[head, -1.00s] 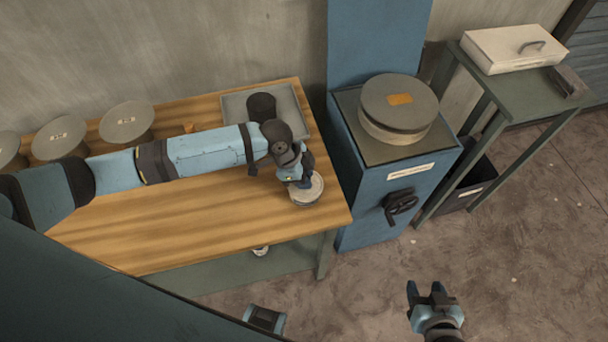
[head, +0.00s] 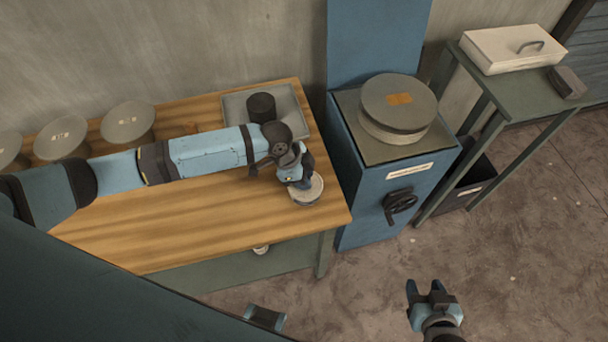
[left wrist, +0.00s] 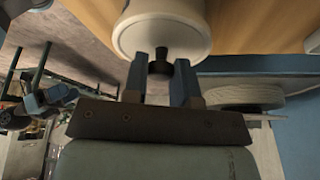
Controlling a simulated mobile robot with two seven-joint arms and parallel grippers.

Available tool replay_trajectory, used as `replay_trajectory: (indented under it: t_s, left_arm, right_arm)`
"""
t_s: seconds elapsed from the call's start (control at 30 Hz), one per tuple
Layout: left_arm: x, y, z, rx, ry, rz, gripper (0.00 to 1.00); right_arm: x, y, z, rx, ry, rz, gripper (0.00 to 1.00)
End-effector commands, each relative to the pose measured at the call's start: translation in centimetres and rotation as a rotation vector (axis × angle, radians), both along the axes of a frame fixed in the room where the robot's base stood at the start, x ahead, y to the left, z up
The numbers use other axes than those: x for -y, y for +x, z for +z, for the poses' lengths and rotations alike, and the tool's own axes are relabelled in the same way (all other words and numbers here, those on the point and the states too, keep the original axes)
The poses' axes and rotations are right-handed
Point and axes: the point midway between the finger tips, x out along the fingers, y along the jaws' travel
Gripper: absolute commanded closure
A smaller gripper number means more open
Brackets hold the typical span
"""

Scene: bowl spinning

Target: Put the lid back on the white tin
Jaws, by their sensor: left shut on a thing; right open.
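My left gripper (head: 303,184) points down at the right front of the wooden table, over a pale round top (head: 311,193). In the left wrist view its two fingers (left wrist: 160,65) are shut on the dark knob (left wrist: 160,63) of the lid (left wrist: 150,38). The white tin (left wrist: 168,8) shows as a pale cylinder directly behind the lid. The lid is at the tin's mouth; I cannot tell whether it is fully seated. My right gripper (head: 430,292) is open and empty above the floor, away from the table.
A grey tray (head: 236,112) with a dark cylinder (head: 261,107) stands at the table's back right. Several round grey stools or discs (head: 127,122) line the back left. A blue cabinet (head: 375,200) bearing a round stack (head: 398,105) stands right of the table. The table's front is clear.

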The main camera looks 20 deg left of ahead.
Motion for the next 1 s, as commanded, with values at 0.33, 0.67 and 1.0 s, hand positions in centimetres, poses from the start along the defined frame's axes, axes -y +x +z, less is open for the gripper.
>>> replay_trajectory:
  t_s: [0.33,0.67,1.0]
  left_arm:
    - [0.01,0.0,-0.02,0.0,0.0,0.0,0.97]
    - [0.02,0.0,0.0,0.0,0.0,0.0,0.44]
    - [0.01,0.0,-0.01,0.0,0.0,0.0,0.19]
  right_arm:
    - [0.01,0.02,0.16,0.001,0.0,0.0,0.49]
    - [0.01,0.06,0.27,0.003,0.0,-0.001,0.49]
    - [0.03,0.08,0.28,0.003,0.0,-0.001,0.49]
